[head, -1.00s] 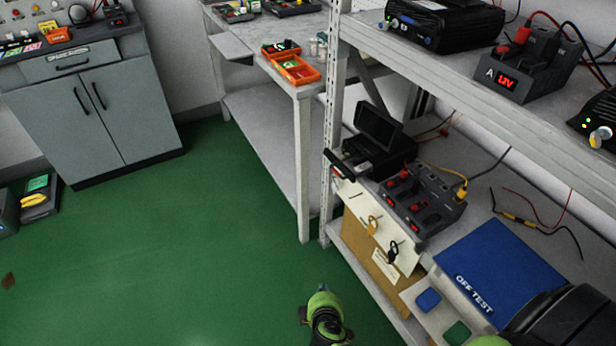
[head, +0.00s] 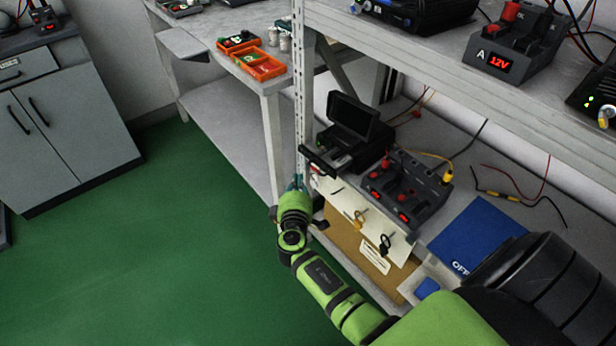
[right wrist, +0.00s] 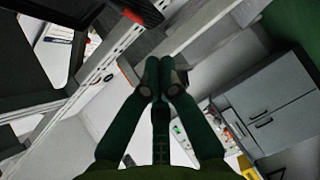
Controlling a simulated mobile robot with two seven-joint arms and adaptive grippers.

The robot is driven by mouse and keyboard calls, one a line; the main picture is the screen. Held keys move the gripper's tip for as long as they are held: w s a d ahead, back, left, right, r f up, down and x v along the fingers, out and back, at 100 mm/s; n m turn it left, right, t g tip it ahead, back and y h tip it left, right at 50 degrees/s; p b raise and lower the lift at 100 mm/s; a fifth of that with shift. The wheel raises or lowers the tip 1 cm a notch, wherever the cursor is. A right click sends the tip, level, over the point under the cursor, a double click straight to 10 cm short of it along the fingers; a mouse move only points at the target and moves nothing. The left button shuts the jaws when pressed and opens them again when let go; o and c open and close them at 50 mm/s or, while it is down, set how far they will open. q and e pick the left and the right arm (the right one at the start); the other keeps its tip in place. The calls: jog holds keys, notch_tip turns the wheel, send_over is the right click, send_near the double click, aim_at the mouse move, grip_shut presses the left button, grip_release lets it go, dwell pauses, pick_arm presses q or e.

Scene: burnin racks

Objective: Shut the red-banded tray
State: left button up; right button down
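On the right rack's lower shelf stands a dark unit with a raised screen (head: 352,118). A black tray front (head: 320,161) sticks out at its left, over the shelf's front edge, so the tray looks open. A red mark shows on a dark part in the right wrist view (right wrist: 132,15); I cannot tell for sure that it is the tray's band. My right gripper (head: 297,182) is just below and left of the tray front, by the rack post, apart from it as far as I can tell. In the right wrist view its fingertips (right wrist: 160,64) meet with nothing between them. My left gripper is not in view.
A dark dock with red lights (head: 408,190) stands right of the unit. Tags hang on the shelf front below. A blue mat (head: 478,235) lies further right. The perforated rack post (head: 301,95) is close to my right gripper. The green floor at left is clear.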

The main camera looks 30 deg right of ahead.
aim_at(330, 169)
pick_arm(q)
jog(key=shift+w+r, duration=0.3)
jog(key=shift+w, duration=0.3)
pick_arm(e)
jog(key=d, duration=0.3)
jog(key=shift+w+d+f, duration=0.2)
jog(key=shift+d+f, duration=0.05)
jog(key=shift+f, duration=0.15)
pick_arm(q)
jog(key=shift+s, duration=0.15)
pick_arm(e)
jog(key=d, duration=0.2)
jog(key=d+b, duration=0.1)
jog(key=d, duration=0.2)
jog(key=w+d+b, duration=0.1)
jog(key=d, duration=0.1)
jog(key=shift+d+f, duration=0.15)
jog(key=shift+d, duration=0.3)
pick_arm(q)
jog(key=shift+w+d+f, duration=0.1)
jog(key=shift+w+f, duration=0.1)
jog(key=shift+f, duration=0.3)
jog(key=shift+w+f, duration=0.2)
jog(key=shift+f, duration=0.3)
pick_arm(e)
jog(key=shift+r, duration=0.25)
jog(key=shift+d, duration=0.1)
